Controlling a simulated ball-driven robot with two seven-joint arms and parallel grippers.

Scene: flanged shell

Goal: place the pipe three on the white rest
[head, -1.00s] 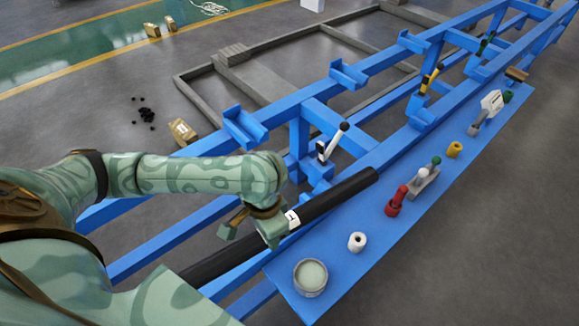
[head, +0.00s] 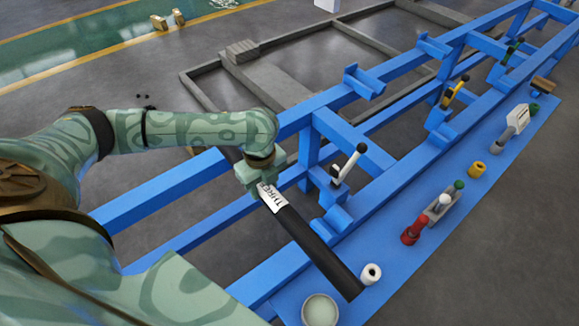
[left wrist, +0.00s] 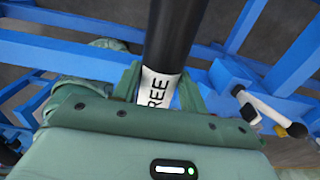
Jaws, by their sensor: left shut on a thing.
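The black pipe (head: 318,250) carries a white label (head: 271,198); part of the word THREE reads on it in the left wrist view (left wrist: 157,88). My left gripper (head: 262,184) is shut around the pipe at the label. The pipe slants across the blue frame, its near end toward the lower right. No rest coloured white shows; a blue cradle (head: 335,218) with a white-handled, black-knobbed clamp (head: 349,162) stands right of the gripper. The pipe passes in front of or beside this cradle; contact cannot be told. My right gripper is not in view.
A blue shelf (head: 395,265) holds a white roll (head: 371,273), a round pot (head: 320,310), a red-based tool (head: 413,231) and a yellow cylinder (head: 477,169). A yellow-handled clamp (head: 454,91) stands farther along the blue frame. Grey floor lies open at right.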

